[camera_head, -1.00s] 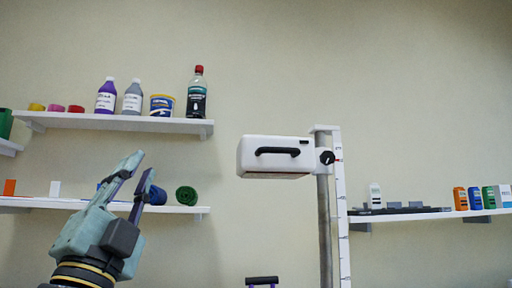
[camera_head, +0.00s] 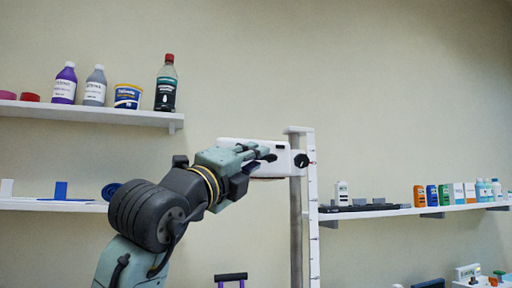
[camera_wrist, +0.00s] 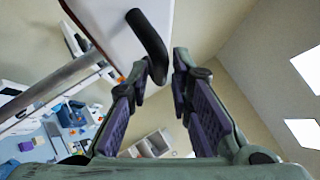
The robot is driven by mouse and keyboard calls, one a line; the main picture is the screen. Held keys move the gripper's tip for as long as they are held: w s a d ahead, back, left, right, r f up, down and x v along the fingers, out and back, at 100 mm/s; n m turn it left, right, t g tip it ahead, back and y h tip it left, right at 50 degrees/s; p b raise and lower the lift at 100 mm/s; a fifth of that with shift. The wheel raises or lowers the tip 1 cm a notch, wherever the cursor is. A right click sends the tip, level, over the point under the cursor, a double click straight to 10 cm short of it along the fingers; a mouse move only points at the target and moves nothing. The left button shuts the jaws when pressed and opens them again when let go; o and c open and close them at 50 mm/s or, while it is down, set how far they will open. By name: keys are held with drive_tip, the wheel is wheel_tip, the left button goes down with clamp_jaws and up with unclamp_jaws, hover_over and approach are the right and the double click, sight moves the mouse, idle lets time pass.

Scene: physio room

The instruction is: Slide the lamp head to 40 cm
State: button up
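The white lamp head (camera_head: 284,151) sits high on a grey upright post (camera_head: 296,230), with a black knob (camera_head: 301,160) on its right side. A white scale strip (camera_head: 313,225) stands beside the post; its numbers are too small to read. My gripper (camera_head: 268,153) is in front of the lamp head and hides much of its front. In the wrist view, my gripper (camera_wrist: 167,62) has its two fingers apart. The black handle (camera_wrist: 148,42) of the lamp head (camera_wrist: 113,28) reaches down to the fingertips, close to the left finger. I cannot tell whether they touch.
A wall shelf (camera_head: 95,112) with bottles and a tub is at upper left. A lower shelf (camera_head: 50,206) is behind my arm. A right shelf (camera_head: 420,211) holds small bottles and boxes. The wall above the lamp head is clear.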

drive_tip(key=shift+x, duration=1)
drive_tip(key=shift+a, duration=0.1)
clamp_jaws()
drive_tip(key=shift+f, duration=0.1)
